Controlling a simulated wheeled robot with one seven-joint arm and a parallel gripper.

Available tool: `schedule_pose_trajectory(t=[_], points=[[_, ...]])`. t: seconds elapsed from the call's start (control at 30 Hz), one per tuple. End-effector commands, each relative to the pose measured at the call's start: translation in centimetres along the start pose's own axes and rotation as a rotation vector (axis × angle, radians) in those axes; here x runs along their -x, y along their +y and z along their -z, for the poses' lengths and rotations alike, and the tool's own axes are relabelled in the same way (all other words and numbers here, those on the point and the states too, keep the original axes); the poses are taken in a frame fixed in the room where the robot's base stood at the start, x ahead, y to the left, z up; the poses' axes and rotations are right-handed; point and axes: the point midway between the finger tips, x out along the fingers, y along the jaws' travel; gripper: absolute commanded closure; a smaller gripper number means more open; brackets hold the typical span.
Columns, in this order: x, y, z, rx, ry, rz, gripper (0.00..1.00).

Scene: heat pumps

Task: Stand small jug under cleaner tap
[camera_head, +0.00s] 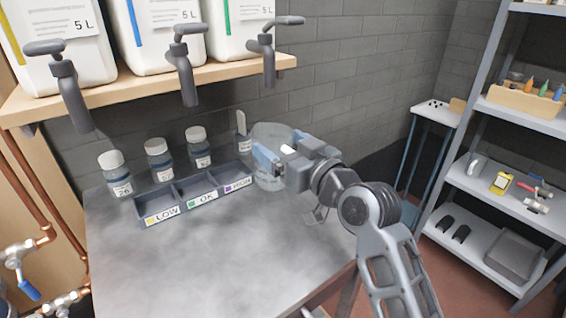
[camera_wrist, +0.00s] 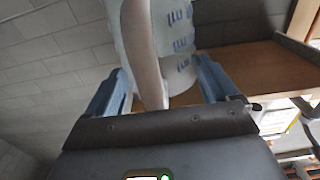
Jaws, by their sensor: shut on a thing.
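My gripper (camera_head: 279,155) is shut on the small jug (camera_head: 268,132), a clear, pale vessel at the back right of the grey bench. In the wrist view the jug's handle (camera_wrist: 143,50) runs between the two blue fingers, with blue marks on the jug wall (camera_wrist: 182,42). The jug looks upright; whether it touches the bench is unclear. Three grey taps hang from 5 L tanks: a left tap (camera_head: 66,88), a middle tap (camera_head: 186,70) and a right tap (camera_head: 268,55). The jug appears below the right tap in the picture, but depth is unclear. The cleaner label is not readable.
A tray (camera_head: 192,212) marked LOW, OK and HIGH lies left of the jug. Several capped bottles (camera_head: 158,160) stand behind it. The wooden shelf (camera_head: 140,92) holds the tanks above. The bench front (camera_head: 200,265) is clear. A metal rack (camera_head: 500,190) stands at right.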

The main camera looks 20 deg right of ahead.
Motion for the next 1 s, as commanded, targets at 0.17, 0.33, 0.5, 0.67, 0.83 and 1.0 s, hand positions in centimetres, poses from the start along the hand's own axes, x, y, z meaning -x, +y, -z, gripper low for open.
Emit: schedule_pose_trajectory(t=[0.17,0.33,0.5,0.67,0.83,1.0], points=[[0.0,0.0,-1.9,-0.002,-0.003,0.0,0.47],[0.0,0.0,-3.9,-0.002,-0.001,0.0,0.47],[0.0,0.0,-3.9,-0.001,0.001,0.0,0.47],[0.0,0.0,-4.2,-0.001,0.001,0.0,0.47],[0.0,0.0,-4.2,-0.001,0.0,0.0,0.03],[0.0,0.0,-4.2,-0.001,0.0,0.0,0.0]])
